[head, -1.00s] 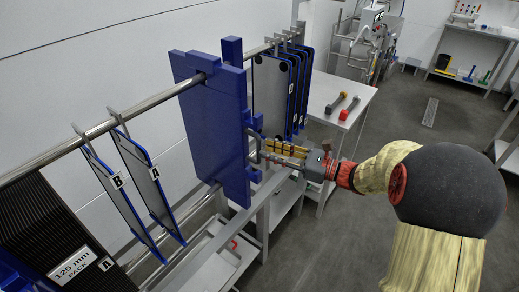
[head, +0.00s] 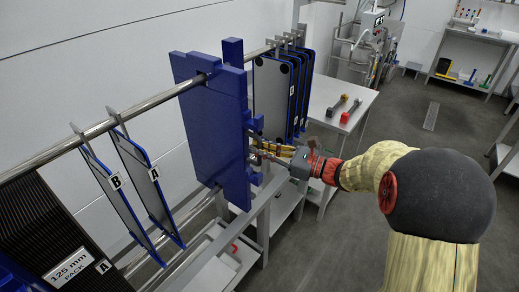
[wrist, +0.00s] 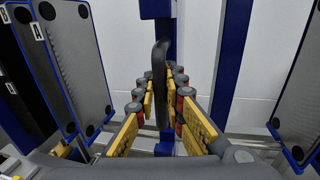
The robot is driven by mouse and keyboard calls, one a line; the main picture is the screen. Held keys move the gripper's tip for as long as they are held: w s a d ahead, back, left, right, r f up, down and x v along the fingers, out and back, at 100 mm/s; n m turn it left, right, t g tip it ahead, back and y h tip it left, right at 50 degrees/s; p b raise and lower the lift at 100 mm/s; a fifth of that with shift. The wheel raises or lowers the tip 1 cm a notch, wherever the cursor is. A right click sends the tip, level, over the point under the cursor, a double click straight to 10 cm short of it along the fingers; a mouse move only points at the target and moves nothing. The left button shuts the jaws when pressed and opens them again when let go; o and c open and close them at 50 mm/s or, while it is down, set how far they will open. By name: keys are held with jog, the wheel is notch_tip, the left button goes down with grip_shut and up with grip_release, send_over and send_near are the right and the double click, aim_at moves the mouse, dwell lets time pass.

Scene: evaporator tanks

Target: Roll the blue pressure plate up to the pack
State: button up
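The blue pressure plate (head: 208,130) hangs upright on the steel rail, right of two hanging plates. A dark bar handle (wrist: 161,85) stands out from its right side. My gripper (head: 262,150) is at that side. In the wrist view its yellow-padded fingers (wrist: 162,95) stand on either side of the handle, with a visible gap at least on the right. Contact at the far tips cannot be told. The pack (head: 45,225), dark and ribbed with a "125 mm PACK" label, is at the lower left, apart from the pressure plate.
Two blue-edged plates, B (head: 115,185) and A (head: 150,185), hang between the pack and the pressure plate. Several more plates (head: 280,95) hang behind it on the rail (head: 140,108). A steel table (head: 325,122) with grey and red tools stands beyond. Open floor lies right.

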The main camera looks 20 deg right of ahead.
grip_shut()
dwell(0.3)
